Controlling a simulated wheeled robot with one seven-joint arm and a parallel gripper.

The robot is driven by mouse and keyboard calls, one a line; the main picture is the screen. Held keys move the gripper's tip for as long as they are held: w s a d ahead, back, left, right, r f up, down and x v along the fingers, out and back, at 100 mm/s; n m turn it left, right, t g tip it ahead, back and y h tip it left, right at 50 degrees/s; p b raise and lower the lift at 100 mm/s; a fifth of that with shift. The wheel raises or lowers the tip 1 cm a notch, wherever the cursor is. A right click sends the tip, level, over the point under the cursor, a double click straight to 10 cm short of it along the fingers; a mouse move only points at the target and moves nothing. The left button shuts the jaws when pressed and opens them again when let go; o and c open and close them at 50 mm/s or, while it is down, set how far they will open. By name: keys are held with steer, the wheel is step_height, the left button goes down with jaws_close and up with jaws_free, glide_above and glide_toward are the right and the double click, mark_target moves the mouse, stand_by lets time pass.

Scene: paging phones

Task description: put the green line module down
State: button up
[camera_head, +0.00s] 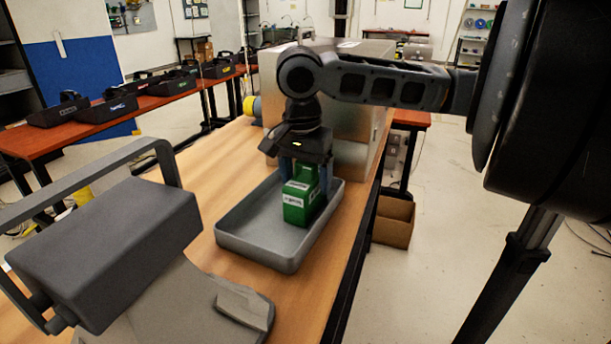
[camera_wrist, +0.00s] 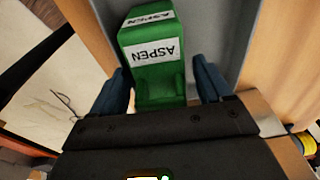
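The green line module (camera_head: 301,201) with a white label is over the floor of the grey tray (camera_head: 262,232), towards its right side, and looks to stand on it. My gripper (camera_head: 305,178) points down from above, one blue finger on each side of the module's upper part. In the wrist view the gripper (camera_wrist: 162,90) shows a narrow gap between each finger and the module, so it looks open around it. The module's underside is hidden.
The tray lies on a wooden table (camera_head: 228,160) in front of a large metal box (camera_head: 345,150). A grey device with a handle (camera_head: 110,250) fills the near left. Black cases (camera_head: 105,108) stand on a red bench. A cardboard box (camera_head: 393,220) is below the table's right edge.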

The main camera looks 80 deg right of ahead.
mark_target(302, 181)
steer(key=shift+o, duration=0.4)
steer(key=shift+r, duration=0.1)
step_height(302, 181, up, 12)
steer(key=a, duration=0.1)
steer(key=shift+w+a, duration=0.2)
steer(key=shift+w, duration=0.05)
